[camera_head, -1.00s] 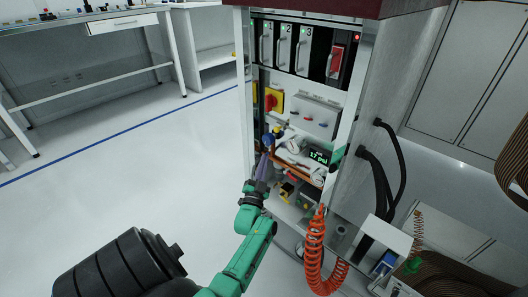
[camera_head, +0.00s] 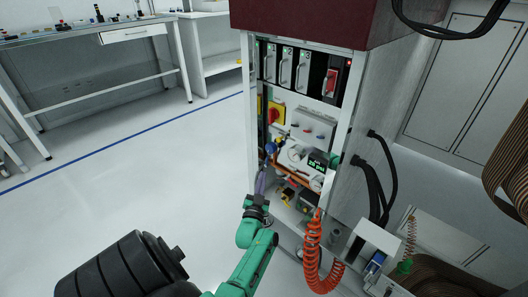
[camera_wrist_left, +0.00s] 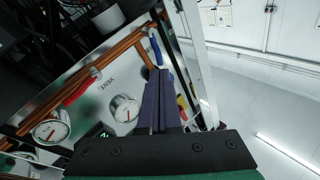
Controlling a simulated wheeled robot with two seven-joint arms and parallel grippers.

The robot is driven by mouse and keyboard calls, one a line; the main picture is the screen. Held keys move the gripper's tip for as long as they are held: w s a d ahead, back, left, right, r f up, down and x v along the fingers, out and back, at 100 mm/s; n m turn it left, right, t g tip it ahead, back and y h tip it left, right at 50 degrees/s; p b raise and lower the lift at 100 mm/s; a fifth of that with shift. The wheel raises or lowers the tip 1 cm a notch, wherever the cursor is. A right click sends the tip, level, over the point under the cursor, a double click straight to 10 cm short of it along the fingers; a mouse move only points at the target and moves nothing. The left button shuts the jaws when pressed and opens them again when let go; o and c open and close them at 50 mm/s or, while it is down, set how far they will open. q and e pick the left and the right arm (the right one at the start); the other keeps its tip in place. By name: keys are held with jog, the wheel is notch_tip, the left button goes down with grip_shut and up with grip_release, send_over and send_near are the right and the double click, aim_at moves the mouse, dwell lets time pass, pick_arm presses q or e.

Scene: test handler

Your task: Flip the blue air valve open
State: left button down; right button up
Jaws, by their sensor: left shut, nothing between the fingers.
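The blue air valve (camera_head: 270,148) is on the left side of the open cabinet bay in the head view. In the left wrist view its blue lever (camera_wrist_left: 155,48) lies at the end of the copper pipes, at an angle to the long pipes. My left gripper (camera_head: 262,172) has its purple fingers together and empty, with the tips close to the blue lever. In the left wrist view the gripper fingertips (camera_wrist_left: 160,70) partly overlap the lever's lower end; I cannot tell whether they touch. My right gripper is not in view.
The cabinet's front post (camera_head: 249,110) stands close to the left of the valve. An orange coiled hose (camera_head: 312,250) hangs in front. The floor at left is clear.

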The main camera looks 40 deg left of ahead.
pick_arm(q)
jog(key=p+v, duration=0.1)
jog(key=v, duration=0.7)
jog(key=shift+f, duration=0.25)
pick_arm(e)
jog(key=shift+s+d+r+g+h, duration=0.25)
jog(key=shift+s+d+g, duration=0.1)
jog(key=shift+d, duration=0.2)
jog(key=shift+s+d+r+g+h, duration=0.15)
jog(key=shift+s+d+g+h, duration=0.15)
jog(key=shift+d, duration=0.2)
pick_arm(q)
jog(key=shift+s, duration=0.15)
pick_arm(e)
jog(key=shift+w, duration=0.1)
